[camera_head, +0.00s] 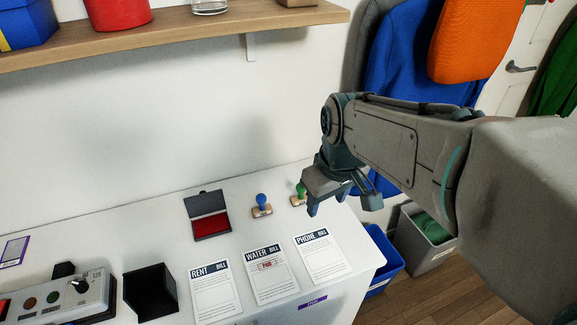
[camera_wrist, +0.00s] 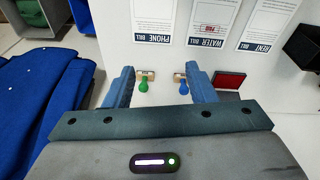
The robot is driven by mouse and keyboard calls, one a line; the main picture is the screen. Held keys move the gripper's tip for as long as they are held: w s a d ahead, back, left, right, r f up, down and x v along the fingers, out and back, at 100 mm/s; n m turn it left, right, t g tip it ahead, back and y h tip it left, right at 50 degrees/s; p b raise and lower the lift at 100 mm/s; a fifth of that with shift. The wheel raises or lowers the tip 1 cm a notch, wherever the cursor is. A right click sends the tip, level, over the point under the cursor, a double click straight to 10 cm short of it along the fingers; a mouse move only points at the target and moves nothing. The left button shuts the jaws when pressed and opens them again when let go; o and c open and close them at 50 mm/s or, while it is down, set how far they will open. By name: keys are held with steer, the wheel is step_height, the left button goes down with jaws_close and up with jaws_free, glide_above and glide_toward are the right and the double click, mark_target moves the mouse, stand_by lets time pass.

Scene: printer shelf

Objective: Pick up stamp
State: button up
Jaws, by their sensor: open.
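A stamp with a blue handle (camera_head: 262,200) and wooden base stands on the white cabinet top. A stamp with a green handle (camera_head: 300,189) stands to its right, partly hidden by my gripper (camera_head: 342,204). My gripper is open and empty, to the right of the stamps in the head view and apparently above the surface. In the wrist view both the green stamp (camera_wrist: 143,86) and the blue stamp (camera_wrist: 183,87) appear between the two fingers (camera_wrist: 160,88). Neither stamp is held.
An open ink pad (camera_head: 211,224) lies left of the stamps. Rent (camera_head: 215,294), water (camera_head: 272,280) and phone (camera_head: 321,260) bills lie in front; the water bill has a red mark. A black box (camera_head: 150,293) stands left. A wooden shelf (camera_head: 180,38) hangs above. Bins (camera_head: 382,262) stand right.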

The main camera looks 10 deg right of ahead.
steer(key=w+f+n+g+b, duration=0.1)
steer(key=w+f+n+b, duration=0.1)
steer(key=w+n, duration=0.7)
steer(key=n+g+b, duration=0.1)
steer(key=n+b, duration=0.2)
steer(key=n, duration=0.4)
glide_above(301, 193)
steer(key=w, duration=0.2)
step_height(301, 193, down, 4)
steer(key=f, duration=0.9)
steer(key=shift+s+d+b, duration=0.15)
steer(key=shift+d+b, duration=0.15)
steer(key=shift+d, duration=0.05)
steer(key=shift+s+a+f, duration=0.15)
steer(key=shift+f, duration=1.15)
steer(key=shift+s+a+f, duration=0.1)
steer(key=shift+f, duration=1.2)
steer(key=c, duration=1)
